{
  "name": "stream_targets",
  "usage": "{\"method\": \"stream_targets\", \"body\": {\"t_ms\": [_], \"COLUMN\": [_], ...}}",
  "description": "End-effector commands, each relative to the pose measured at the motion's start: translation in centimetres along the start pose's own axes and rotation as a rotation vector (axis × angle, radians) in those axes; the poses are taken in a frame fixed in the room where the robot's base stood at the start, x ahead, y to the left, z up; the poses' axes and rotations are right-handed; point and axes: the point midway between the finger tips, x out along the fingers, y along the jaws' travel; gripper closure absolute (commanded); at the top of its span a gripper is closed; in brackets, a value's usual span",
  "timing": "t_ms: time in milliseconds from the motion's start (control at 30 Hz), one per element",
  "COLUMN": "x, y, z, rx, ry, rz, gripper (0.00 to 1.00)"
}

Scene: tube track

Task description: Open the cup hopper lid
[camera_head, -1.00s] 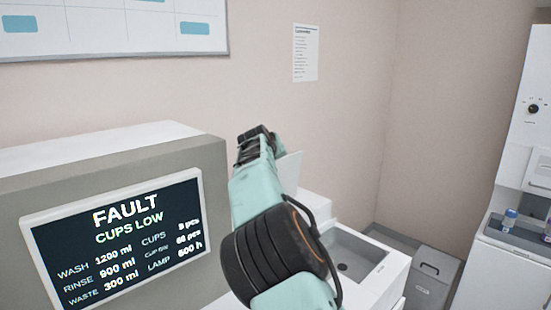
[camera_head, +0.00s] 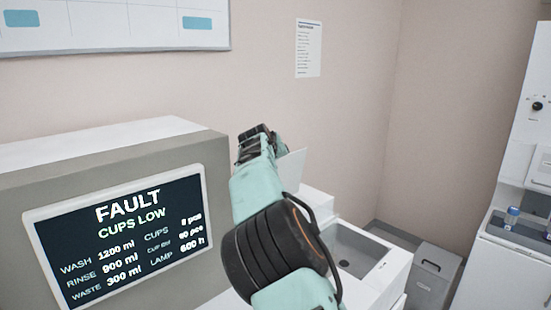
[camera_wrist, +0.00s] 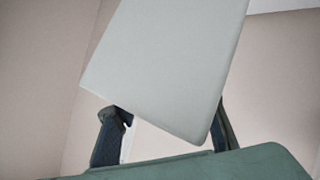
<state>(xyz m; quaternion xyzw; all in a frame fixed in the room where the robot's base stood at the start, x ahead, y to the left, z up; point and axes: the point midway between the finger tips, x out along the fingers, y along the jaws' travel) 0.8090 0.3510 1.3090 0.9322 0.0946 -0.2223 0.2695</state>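A flat pale grey panel, which looks like the cup hopper lid (camera_head: 291,172), stands steeply raised just right of my arm in the head view. Its lower part and hinge are hidden behind my arm. In the wrist view the panel (camera_wrist: 165,70) fills the middle, in front of my gripper (camera_wrist: 168,122). The two dark fingers are spread apart, one near each side of the panel's lower edge. The right finger is partly covered by the panel. I cannot tell whether either finger touches it. In the head view my gripper (camera_head: 256,135) is small and partly hidden.
A grey machine with a screen (camera_head: 130,235) reading "FAULT CUPS LOW" stands at left. A white counter with a sink (camera_head: 350,250) lies right of my arm, then a grey bin (camera_head: 432,280). A white cabinet (camera_head: 515,240) holding small bottles stands at far right.

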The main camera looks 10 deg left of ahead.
Motion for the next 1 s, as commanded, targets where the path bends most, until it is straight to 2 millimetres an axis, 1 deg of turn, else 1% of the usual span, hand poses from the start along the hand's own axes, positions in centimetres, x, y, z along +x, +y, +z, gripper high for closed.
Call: {"method": "stream_targets", "body": {"t_ms": [33, 67, 500, 1000], "x": [0.1, 0.1, -2.8, -6.0], "y": [-0.4, -0.4, -0.7, -0.8], "z": [0.4, 0.3, -1.4, -3.0], "rx": [0.000, 0.001, 0.000, 0.000], "ry": [-0.008, -0.008, 0.001, 0.002], "rz": [-0.004, -0.004, -0.005, -0.001], "gripper": [0.63, 0.63, 0.63, 0.63]}}
